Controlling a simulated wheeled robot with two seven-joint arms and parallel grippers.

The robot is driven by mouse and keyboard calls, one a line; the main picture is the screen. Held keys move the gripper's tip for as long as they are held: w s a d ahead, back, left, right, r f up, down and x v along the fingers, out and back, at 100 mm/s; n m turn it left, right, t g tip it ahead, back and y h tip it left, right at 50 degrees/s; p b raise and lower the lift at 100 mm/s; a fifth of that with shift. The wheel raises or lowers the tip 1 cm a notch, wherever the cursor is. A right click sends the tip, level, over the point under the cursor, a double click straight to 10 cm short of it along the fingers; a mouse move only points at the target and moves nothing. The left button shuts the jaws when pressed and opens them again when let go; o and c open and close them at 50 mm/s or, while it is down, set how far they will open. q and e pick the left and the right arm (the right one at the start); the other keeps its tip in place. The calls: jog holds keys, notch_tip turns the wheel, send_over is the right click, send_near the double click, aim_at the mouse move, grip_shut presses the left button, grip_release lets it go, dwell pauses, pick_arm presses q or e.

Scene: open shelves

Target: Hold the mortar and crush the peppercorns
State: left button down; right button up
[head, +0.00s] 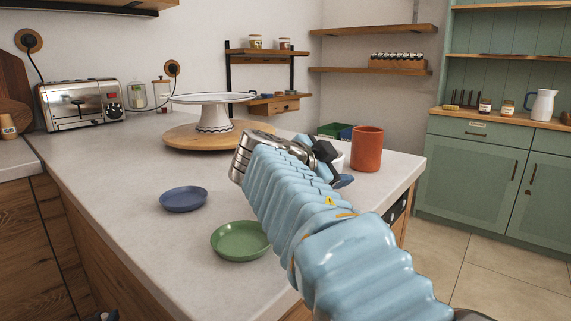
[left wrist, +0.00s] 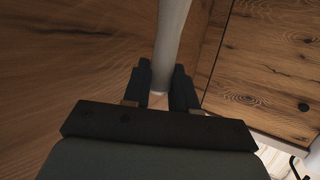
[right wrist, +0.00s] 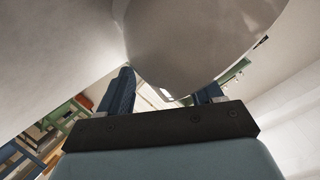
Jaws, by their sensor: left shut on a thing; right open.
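My left gripper (left wrist: 160,90) is shut on a pale, smooth rod, likely the pestle (left wrist: 172,40), in front of wooden cabinet panels. In the head view only a dark tip of it (head: 108,316) shows at the bottom left edge. My right gripper (head: 328,165) is open at the counter's right part, beside a white vessel, likely the mortar (head: 339,161), mostly hidden behind it. In the right wrist view the mortar's rounded pale side (right wrist: 190,45) lies just beyond and between the fingers (right wrist: 165,90); contact cannot be told. No peppercorns are visible.
A terracotta cup (head: 367,150) stands just right of the mortar. A green plate (head: 240,240) and a blue plate (head: 184,199) lie on the counter (head: 130,190). A cake stand (head: 213,114) on a round board and a toaster (head: 82,103) stand further back.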

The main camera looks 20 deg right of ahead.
grip_shut()
dwell(0.3)
pick_arm(q)
jog(key=shift+r, duration=0.15)
pick_arm(e)
jog(key=shift+r, duration=0.1)
dwell(1.2)
pick_arm(q)
jog(key=shift+r+p, duration=0.35)
jog(key=shift+p, duration=0.1)
jog(key=shift+r+p, duration=1.4)
jog(key=shift+p, duration=0.05)
pick_arm(e)
jog(key=shift+w+a+r+n+g, duration=0.25)
jog(key=shift+w+n+g, duration=0.3)
jog(key=shift+n, duration=0.25)
jog(key=shift+w+a+n+g, duration=0.1)
jog(key=shift+w+n+g, duration=0.15)
jog(key=shift+w+n, duration=0.2)
jog(key=shift+s, duration=0.1)
jog(key=c, duration=0.5)
grip_release()
